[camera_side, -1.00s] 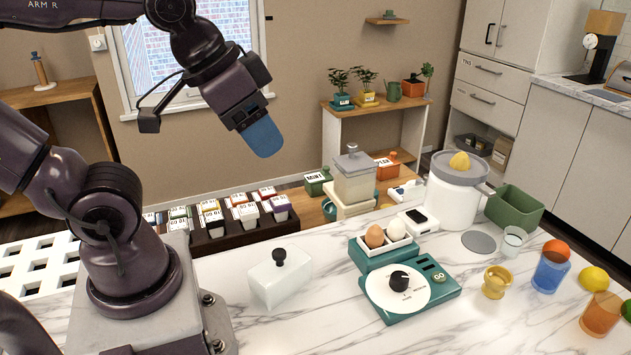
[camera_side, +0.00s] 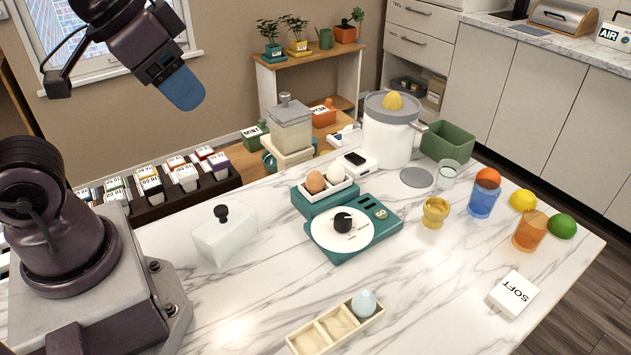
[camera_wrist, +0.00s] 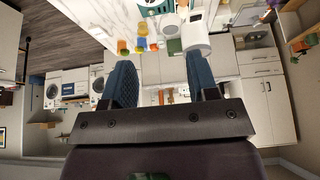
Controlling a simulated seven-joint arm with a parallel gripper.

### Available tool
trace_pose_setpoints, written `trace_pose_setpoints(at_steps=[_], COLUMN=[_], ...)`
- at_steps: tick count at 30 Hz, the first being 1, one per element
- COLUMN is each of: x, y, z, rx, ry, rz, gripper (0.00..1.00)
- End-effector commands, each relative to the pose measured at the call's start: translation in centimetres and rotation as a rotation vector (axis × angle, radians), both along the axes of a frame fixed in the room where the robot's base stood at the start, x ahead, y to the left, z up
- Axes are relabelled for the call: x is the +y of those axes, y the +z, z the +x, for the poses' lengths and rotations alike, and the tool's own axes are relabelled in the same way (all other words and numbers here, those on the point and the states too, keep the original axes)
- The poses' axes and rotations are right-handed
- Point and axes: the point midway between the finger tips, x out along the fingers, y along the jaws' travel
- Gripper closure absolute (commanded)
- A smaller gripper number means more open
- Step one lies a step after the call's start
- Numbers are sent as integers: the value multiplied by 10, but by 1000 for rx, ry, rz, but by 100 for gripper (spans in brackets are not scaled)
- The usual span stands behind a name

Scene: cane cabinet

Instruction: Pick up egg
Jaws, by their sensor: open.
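A brown egg (camera_side: 315,182) and a white egg (camera_side: 335,173) sit side by side in a small white holder (camera_side: 327,193) on the teal cooker (camera_side: 352,222) in the side view. A pale blue egg (camera_side: 363,303) stands at the right end of a cream tray (camera_side: 335,328) near the front of the counter. My gripper (camera_side: 184,90) is high at the upper left, well away from all the eggs. In the wrist view my gripper's two blue fingers (camera_wrist: 160,85) are spread apart with nothing between them.
A white lidded box (camera_side: 225,238) stands left of the cooker. A white block marked SOFT (camera_side: 514,293) lies front right. Marble between the tray and cooker is clear.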

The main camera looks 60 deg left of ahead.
Motion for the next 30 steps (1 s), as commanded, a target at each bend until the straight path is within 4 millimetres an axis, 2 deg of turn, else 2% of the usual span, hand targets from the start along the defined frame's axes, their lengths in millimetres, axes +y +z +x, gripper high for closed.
trace_pose_setpoints(at_steps=[11,12,14,15,24,30], x=[0,0,0,0,1,4], y=[0,0,0,0,-2,-22], z=[0,0,0,0,2,21], rx=[0,0,0,0,19,210], ry=[0,0,0,0,15,163], rz=[0,0,0,0,-12,-151], gripper=[46,44,30,28,28,28])
